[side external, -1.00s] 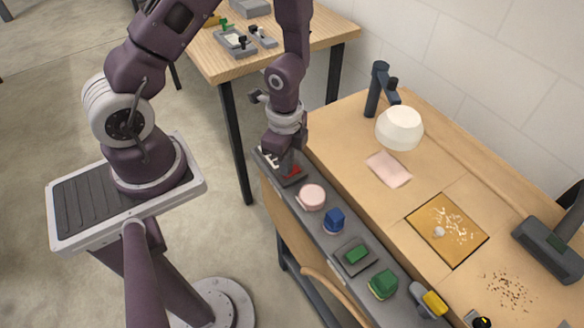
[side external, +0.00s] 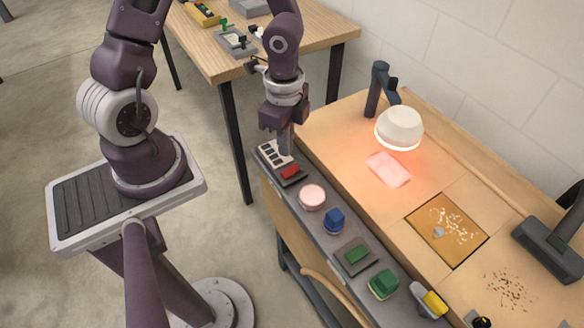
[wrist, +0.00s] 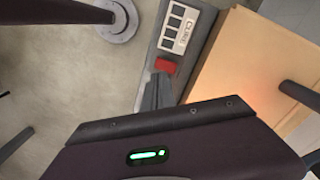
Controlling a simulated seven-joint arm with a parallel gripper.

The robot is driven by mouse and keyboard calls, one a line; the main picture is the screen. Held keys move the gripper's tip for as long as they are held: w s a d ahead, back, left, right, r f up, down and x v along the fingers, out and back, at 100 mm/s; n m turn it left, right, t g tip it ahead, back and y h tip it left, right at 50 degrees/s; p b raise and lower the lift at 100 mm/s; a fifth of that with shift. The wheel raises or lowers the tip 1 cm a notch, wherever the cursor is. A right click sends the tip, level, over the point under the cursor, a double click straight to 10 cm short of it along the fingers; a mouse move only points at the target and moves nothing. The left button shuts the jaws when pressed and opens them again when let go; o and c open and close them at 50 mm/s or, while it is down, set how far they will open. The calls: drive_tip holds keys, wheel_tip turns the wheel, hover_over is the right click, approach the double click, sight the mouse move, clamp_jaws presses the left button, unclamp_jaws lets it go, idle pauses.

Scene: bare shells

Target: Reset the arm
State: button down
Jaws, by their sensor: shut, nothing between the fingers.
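My gripper (side external: 286,146) is shut and empty. In the side external view it points down just above the far end of the grey control strip (side external: 318,238). Below it lie a white label panel with dark slots (side external: 270,154) and a red button (side external: 291,172). In the wrist view the closed fingertips (wrist: 154,100) are close to the red button (wrist: 165,66), with the label panel (wrist: 181,28) beyond it. I cannot tell the exact gap between fingertips and strip.
The strip also carries a pink round button (side external: 312,197), a blue knob (side external: 335,221) and green buttons (side external: 357,254). On the bench, a lit lamp (side external: 399,128) glows red over a pink pad (side external: 388,170). A wooden table (side external: 200,55) with small items stands behind.

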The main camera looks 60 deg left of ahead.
drive_tip(key=s+a+r+n+t+y, duration=0.25)
drive_tip(key=r+n, duration=0.35)
drive_tip(key=r, duration=0.7)
drive_tip(key=s+d+r+n+t+h, duration=0.2)
drive_tip(key=s+d+r+n+t, duration=0.1)
drive_tip(key=s+r+n, duration=0.3)
wheel_tip(320, 180, up, 5)
drive_tip(key=s+d, duration=0.1)
drive_tip(key=s, duration=0.1)
drive_tip(key=shift+s+d+f, duration=0.2)
drive_tip(key=shift+s+d, duration=0.1)
drive_tip(key=shift+d, duration=0.05)
